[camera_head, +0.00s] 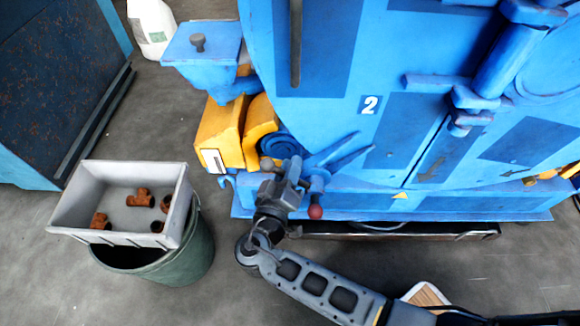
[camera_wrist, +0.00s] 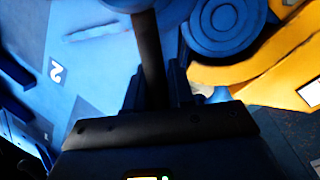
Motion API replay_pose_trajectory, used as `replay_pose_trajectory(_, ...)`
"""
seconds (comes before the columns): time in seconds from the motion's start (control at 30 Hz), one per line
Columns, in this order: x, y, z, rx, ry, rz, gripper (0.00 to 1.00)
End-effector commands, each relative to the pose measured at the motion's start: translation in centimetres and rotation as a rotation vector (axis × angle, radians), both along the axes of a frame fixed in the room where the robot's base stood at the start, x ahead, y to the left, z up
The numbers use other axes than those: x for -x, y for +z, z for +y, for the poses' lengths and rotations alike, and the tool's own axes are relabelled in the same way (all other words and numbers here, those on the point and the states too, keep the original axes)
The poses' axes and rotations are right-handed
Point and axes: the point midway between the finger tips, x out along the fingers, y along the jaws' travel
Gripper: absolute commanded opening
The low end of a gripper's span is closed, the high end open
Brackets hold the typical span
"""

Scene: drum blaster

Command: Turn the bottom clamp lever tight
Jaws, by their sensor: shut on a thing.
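The blue drum blaster (camera_head: 430,150) fills the right of the head view. My gripper (camera_head: 294,172) is at its lower left corner, and it also shows in the wrist view (camera_wrist: 155,88). It is shut on a dark bar-like clamp lever (camera_wrist: 148,45), which runs up between the fingers in the wrist view. A red ball knob (camera_head: 316,212) shows just below my gripper in the head view. Blue bracket arms (camera_head: 340,150) stick out just to the right of it. My gripper hides much of the lever and its pivot in the head view.
A grey bin (camera_head: 70,205) with several rusty pipe fittings rests on a green barrel (camera_head: 185,262) at left. A yellow motor housing (camera_head: 222,132) sits just left of my gripper. A white jug (camera_head: 152,25) stands behind. Grey floor is open at lower left.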

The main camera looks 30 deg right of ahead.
Motion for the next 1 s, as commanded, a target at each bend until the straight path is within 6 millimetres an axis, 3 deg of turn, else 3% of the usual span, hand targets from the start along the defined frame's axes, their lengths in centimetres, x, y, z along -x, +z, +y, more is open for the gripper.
replay_pose_trajectory(0.37, 0.2, 0.2, -0.2, -0.033, 0.0, -0.025, 0.0)
replay_pose_trajectory(1.0, 1.9, 1.9, -2.7, -0.354, -0.003, -0.26, 0.0)
